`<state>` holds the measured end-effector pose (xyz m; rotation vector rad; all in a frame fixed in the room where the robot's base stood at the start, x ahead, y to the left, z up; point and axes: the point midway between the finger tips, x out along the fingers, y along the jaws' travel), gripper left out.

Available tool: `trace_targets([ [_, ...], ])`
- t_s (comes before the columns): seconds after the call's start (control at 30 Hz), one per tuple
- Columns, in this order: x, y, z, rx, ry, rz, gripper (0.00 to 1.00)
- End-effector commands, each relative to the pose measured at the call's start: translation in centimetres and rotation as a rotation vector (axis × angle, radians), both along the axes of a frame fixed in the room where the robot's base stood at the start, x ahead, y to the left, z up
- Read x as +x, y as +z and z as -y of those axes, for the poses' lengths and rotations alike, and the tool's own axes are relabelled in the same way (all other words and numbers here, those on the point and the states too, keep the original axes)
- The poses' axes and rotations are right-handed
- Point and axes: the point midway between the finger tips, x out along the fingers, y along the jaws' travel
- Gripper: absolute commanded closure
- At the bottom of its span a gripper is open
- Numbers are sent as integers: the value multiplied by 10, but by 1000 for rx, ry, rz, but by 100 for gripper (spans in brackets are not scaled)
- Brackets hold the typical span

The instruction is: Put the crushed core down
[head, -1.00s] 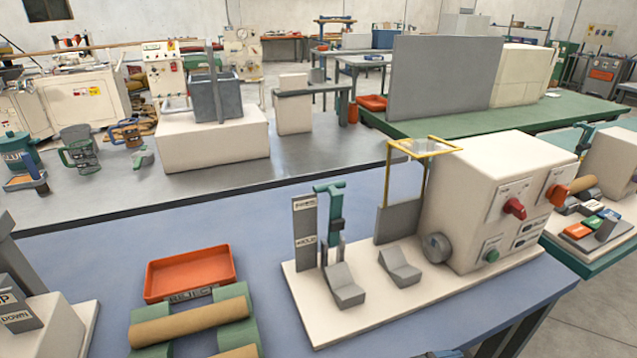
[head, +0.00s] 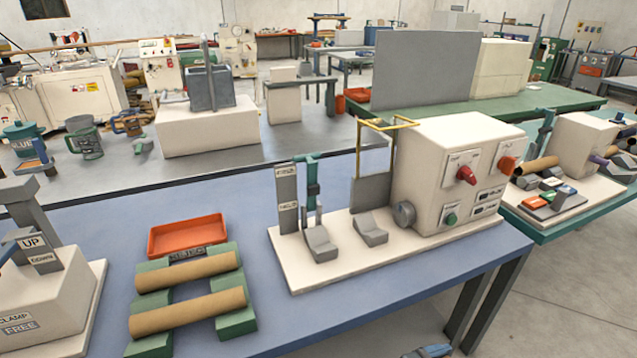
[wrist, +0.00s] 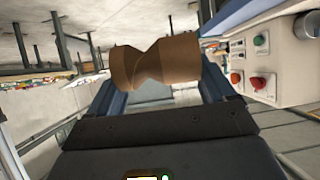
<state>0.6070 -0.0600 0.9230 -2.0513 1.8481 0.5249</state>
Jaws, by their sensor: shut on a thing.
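The crushed core (wrist: 155,63) is a brown cardboard tube, pinched and twisted in its middle. In the wrist view it lies crosswise between the blue fingers of my gripper (wrist: 158,78), which is shut on it. The core is held in the air, away from the bench. In the head view only a small blue part of my gripper (head: 430,351) shows at the bottom edge, below the bench front; the core is not visible there. An empty orange tray (head: 187,236) with a partly hidden reject label stands on the blue bench.
Two whole cores (head: 188,312) lie on a green cradle (head: 236,322) in front of the tray. A white machine (head: 455,175) with knobs stands on the right of the bench (head: 385,290). A clamp unit (head: 45,300) stands at left. The bench is bare between cradle and machine.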

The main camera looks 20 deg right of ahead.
Motion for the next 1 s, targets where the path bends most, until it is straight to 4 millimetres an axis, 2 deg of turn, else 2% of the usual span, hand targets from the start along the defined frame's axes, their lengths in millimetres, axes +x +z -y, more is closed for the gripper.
trace_targets([
  [0.27,20,-19,0,0,148,-2,46],
  [0.47,40,-41,-2,1,308,-4,46],
  [0.73,79,-88,-16,3,654,-5,46],
  [1.0,113,-130,-39,4,1017,-2,46],
])
